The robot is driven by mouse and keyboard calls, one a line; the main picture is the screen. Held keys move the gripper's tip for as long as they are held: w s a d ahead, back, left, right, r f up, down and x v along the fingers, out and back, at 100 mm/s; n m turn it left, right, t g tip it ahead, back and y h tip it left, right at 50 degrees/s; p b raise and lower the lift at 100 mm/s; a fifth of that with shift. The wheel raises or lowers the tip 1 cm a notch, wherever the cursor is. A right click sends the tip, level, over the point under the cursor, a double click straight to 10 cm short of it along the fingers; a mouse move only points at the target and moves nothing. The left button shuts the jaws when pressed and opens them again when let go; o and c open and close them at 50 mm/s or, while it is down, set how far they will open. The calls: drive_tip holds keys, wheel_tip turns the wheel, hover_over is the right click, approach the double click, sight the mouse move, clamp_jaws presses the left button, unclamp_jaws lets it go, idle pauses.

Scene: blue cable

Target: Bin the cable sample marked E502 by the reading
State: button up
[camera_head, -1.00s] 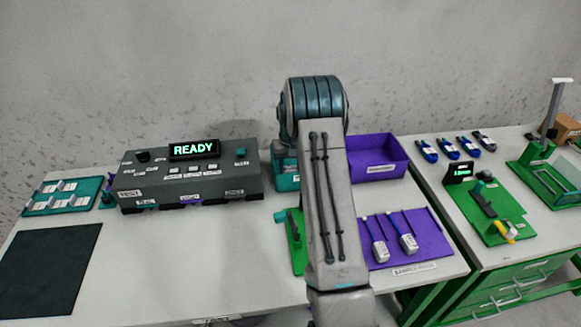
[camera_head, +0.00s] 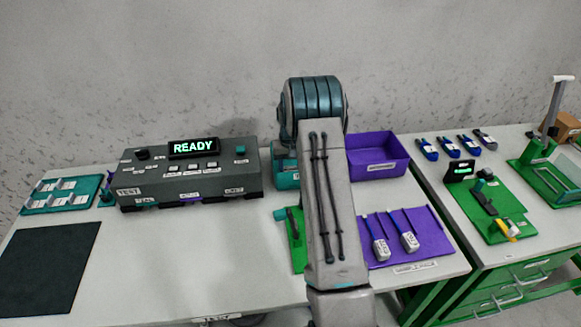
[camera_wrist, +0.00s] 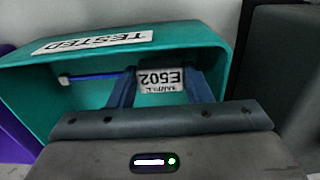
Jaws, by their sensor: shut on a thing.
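The cable sample, with a white tag reading E502 (camera_wrist: 160,80) and a blue cable (camera_wrist: 95,76), is between my gripper's two blue fingers. My gripper (camera_wrist: 161,90) is shut on it. The sample is over or inside the teal bin (camera_wrist: 215,55), whose label reads TESTED. I cannot tell whether it touches the bin's floor. In the head view, my arm hides the gripper and the sample, and part of the teal bin (camera_head: 286,178) shows beside it. The tester's display (camera_head: 193,148) reads READY.
The grey tester (camera_head: 190,183) stands left of the teal bin and a purple bin (camera_head: 378,168) right of it. Two other samples (camera_head: 380,248) lie on a purple mat (camera_head: 433,240). A green fixture (camera_head: 510,222) stands on the right table. The front left table is mostly clear beside a dark mat (camera_head: 45,265).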

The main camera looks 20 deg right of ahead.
drive_tip(key=shift+f+b, duration=0.65)
drive_tip(key=shift+f, duration=0.35)
idle(0.4)
drive_tip(key=o, duration=1.2)
drive_tip(key=shift+c, duration=0.2)
drive_tip(key=shift+r+p, duration=1.55)
drive_tip(key=shift+r, duration=1.4)
wheel_tip(320, 180, up, 6)
drive_tip(key=p, duration=0.3)
drive_tip(key=shift+s, duration=0.1)
